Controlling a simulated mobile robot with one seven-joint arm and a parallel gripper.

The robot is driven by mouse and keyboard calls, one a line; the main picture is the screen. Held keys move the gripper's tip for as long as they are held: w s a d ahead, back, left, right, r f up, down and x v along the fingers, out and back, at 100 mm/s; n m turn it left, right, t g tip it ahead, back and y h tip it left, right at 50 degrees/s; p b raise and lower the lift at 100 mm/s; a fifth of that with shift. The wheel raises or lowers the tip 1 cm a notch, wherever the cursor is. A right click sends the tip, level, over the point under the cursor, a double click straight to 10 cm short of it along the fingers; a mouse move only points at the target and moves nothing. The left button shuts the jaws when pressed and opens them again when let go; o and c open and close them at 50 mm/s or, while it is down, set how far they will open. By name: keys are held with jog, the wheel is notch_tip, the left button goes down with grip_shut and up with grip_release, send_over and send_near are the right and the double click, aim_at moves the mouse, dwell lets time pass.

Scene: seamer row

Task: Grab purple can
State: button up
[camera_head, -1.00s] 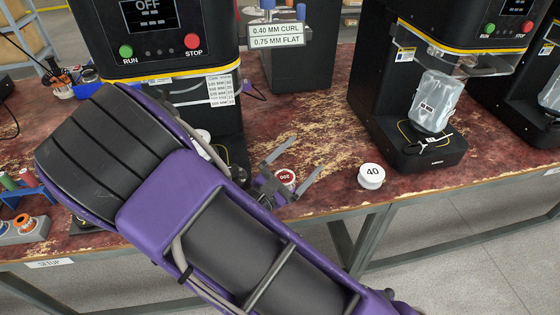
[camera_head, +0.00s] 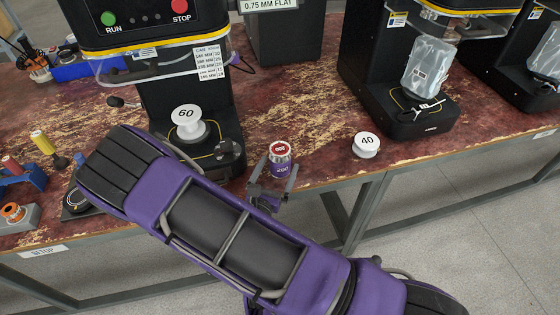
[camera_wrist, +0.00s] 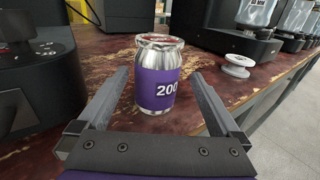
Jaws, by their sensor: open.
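The purple can (camera_head: 280,160) stands upright on the worn red bench near its front edge. It has a silver top with a red lid label, and a purple band marked 200. In the wrist view the can (camera_wrist: 156,86) is between the two fingers, with a visible gap on each side. My gripper (camera_head: 272,178) is open, its fingers pointing at the can from the bench's front side. The wrist view also shows both open fingers (camera_wrist: 160,98) reaching along the can's sides.
A white spool marked 40 (camera_head: 366,145) stands right of the can. A black machine (camera_head: 190,110) holding a spool marked 60 (camera_head: 188,124) is close on the left. The bench's front edge (camera_head: 330,185) is near.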

jog(key=shift+x, duration=3.3)
jog(key=shift+a+r, duration=0.15)
jog(key=shift+r, duration=0.05)
jog(key=c, duration=1.3)
